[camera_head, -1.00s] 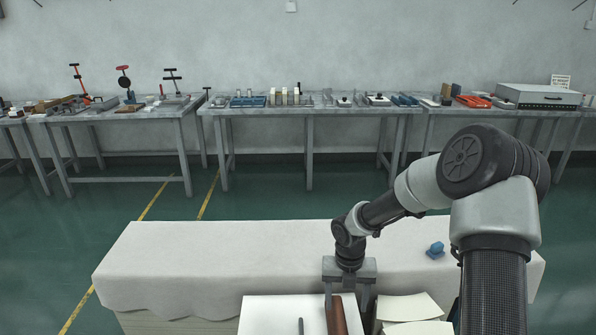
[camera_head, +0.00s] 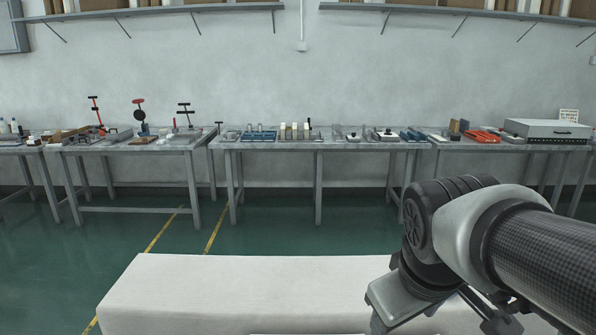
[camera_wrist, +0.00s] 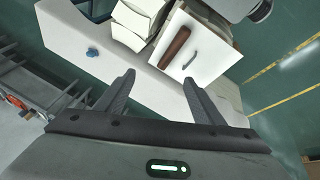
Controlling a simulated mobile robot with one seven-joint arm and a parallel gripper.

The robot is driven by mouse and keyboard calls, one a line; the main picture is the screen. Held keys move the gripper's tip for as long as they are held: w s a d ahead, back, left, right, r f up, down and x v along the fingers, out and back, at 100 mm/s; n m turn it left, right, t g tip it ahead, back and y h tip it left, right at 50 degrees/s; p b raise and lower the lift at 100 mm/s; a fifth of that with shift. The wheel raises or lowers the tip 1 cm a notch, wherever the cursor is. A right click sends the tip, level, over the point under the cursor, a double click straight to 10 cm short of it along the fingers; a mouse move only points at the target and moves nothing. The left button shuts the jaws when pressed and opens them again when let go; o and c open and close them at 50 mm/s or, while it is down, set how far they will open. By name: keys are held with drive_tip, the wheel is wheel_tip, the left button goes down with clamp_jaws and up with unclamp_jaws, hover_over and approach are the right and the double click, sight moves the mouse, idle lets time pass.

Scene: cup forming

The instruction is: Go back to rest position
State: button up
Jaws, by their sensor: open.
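My gripper (camera_wrist: 158,92) shows in the wrist view with its two dark fingers spread wide apart and nothing between them. It hangs in the air above the white-covered table (camera_wrist: 75,32). In the head view my arm is folded at the right, over the right part of the same table (camera_head: 230,290), and the fingertips are not clearly visible there. On the table in the wrist view lie a brown rod (camera_wrist: 174,47) and a thin grey tool (camera_wrist: 190,59) on a white board, and a small blue object (camera_wrist: 92,52). All are apart from my gripper.
Grey workbenches (camera_head: 270,146) with tools and trays stand along the back wall. Shelves (camera_head: 180,9) hang above them. Green floor (camera_head: 290,235) with yellow lines lies clear between the benches and the white-covered table. Pale sheets or blocks (camera_wrist: 136,20) lie beside the board.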

drive_tip(key=s+a+m+t+y, duration=0.1)
drive_tip(key=s+a+m, duration=0.1)
drive_tip(key=s+m, duration=0.2)
wheel_tip(320, 180, up, 18)
drive_tip(key=p, duration=1.7)
drive_tip(key=shift+d+r+p, duration=0.15)
drive_tip(key=shift+r+p, duration=0.1)
drive_tip(key=shift+p, duration=0.15)
drive_tip(key=shift+s, duration=0.1)
